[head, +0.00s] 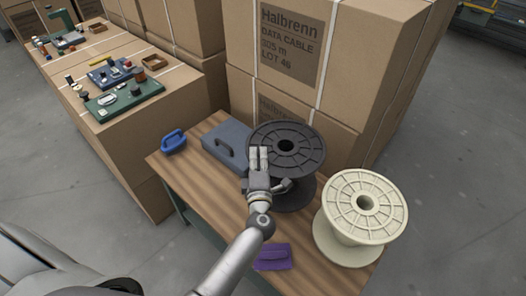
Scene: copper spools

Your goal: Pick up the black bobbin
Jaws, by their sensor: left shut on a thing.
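The black bobbin (309,153) stands upright on the wooden table, with its round spoked top flange and dark centre hole facing up. My left gripper (268,170) is at the near left edge of this bobbin, shut on its rim. The gripper and wrist hide part of the near side of the flange and some of the lower flange. I cannot tell whether the bobbin is lifted off the table. My right gripper is not in view.
A cream spool (343,206) stands close at the right on the wooden table (215,203). A grey-blue case (226,143) and a blue padlock-like item (173,142) lie to the left. A purple pouch (272,257) lies near the front. Stacked cartons (370,60) rise behind.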

